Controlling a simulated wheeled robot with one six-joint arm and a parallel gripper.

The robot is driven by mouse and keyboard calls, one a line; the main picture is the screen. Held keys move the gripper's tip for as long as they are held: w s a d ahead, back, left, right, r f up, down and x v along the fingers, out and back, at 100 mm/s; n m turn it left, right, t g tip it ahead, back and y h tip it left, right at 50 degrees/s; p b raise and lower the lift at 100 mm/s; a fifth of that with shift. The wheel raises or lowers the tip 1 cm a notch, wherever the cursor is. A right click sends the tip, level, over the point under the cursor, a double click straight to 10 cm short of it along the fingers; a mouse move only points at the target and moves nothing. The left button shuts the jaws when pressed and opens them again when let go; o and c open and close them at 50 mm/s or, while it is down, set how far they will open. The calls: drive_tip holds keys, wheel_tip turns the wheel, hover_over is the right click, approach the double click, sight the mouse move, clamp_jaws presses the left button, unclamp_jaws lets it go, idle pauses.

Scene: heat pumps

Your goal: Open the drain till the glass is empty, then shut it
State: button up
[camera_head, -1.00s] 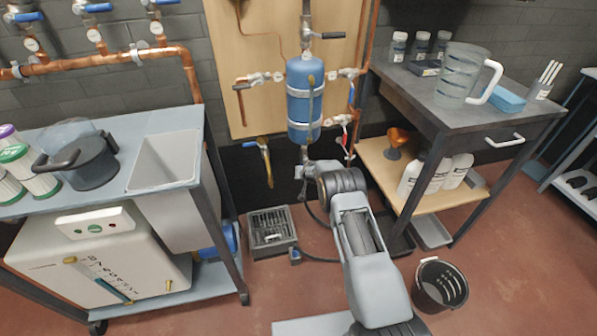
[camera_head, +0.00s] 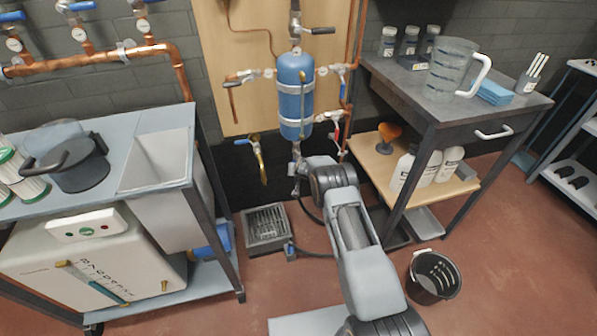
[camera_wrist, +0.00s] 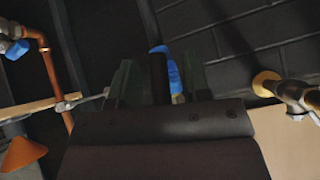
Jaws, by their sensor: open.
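The blue tank (camera_head: 296,98) hangs on the wooden wall board, with a thin upright tube (camera_head: 303,92), seemingly the sight glass, on its front. I cannot make out any liquid level in it. Below the tank, a pipe and fitting (camera_head: 296,168) run down to my arm's far end, where the drain valve is largely hidden. My gripper (camera_wrist: 158,72) is open. In the wrist view a blue handle (camera_wrist: 172,72) shows between its dark green fingers, partly behind a dark bar. I cannot tell whether the fingers touch it.
A grated floor drain box (camera_head: 266,226) stands left of my arm, with a hose near it. A black bucket (camera_head: 434,277) stands right. A sink bench (camera_head: 163,160) is at left; a table with a jug (camera_head: 449,72) is at right.

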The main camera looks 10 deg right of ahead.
drive_tip(key=shift+s, duration=0.1)
drive_tip(key=b+v, duration=0.7)
drive_tip(key=v, duration=0.6)
drive_tip(key=shift+s+r, duration=0.2)
drive_tip(key=shift+r, duration=0.05)
idle(6.3)
